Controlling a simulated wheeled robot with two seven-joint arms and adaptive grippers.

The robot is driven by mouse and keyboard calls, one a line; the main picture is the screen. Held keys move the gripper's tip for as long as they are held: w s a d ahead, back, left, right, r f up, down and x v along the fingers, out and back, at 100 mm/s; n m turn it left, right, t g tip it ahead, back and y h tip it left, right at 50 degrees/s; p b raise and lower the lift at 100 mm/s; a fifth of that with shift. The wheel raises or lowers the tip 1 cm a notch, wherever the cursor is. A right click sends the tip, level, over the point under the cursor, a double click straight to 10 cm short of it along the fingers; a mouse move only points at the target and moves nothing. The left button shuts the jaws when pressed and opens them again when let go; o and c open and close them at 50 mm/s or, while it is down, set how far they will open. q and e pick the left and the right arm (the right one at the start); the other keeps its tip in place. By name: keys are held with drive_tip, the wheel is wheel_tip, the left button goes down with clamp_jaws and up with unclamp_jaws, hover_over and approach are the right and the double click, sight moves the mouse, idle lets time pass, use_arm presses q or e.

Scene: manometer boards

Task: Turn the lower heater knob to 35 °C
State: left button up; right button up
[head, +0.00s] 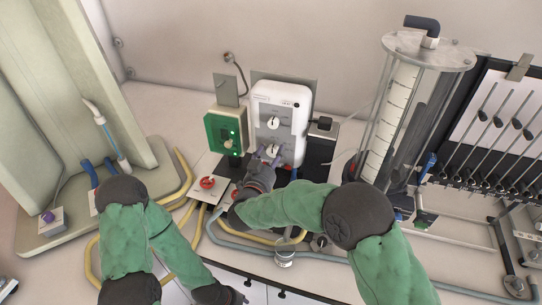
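The white heater unit (292,103) stands upright at the back middle of the bench. Its upper knob (273,122) is in plain view. The lower knob (273,149) sits below it, and its pointer and scale are too small to read. My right gripper (268,157) reaches up to the lower knob, with its fingertips at the knob's lower edge. I cannot tell whether the fingers touch or grip it. My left gripper (232,296) is low at the bottom edge, away from the heater, and its fingers are not clear.
A green box (224,133) with lit lamps stands left of the heater. Yellow and grey hoses (183,171) cross the bench. A clear cylinder (402,110) and a manometer board (508,115) stand at the right.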

drive_tip(key=c, duration=1)
drive_tip(key=shift+f+m+b, duration=0.15)
drive_tip(key=shift+m+b, duration=1.05)
drive_tip(key=shift+b, duration=0.2)
drive_tip(key=shift+c, duration=0.2)
drive_tip(key=m+b, duration=1.3)
drive_tip(key=b, duration=0.1)
drive_tip(key=shift+f+b, duration=0.1)
drive_tip(key=shift+b, duration=0.2)
drive_tip(key=shift+m+b, duration=0.75)
drive_tip(key=shift+m, duration=0.25)
drive_tip(key=shift+m+b, duration=0.75)
drive_tip(key=shift+m, duration=0.35)
drive_tip(key=o, duration=1.1)
drive_tip(key=shift+r, duration=0.2)
drive_tip(key=shift+o, duration=0.2)
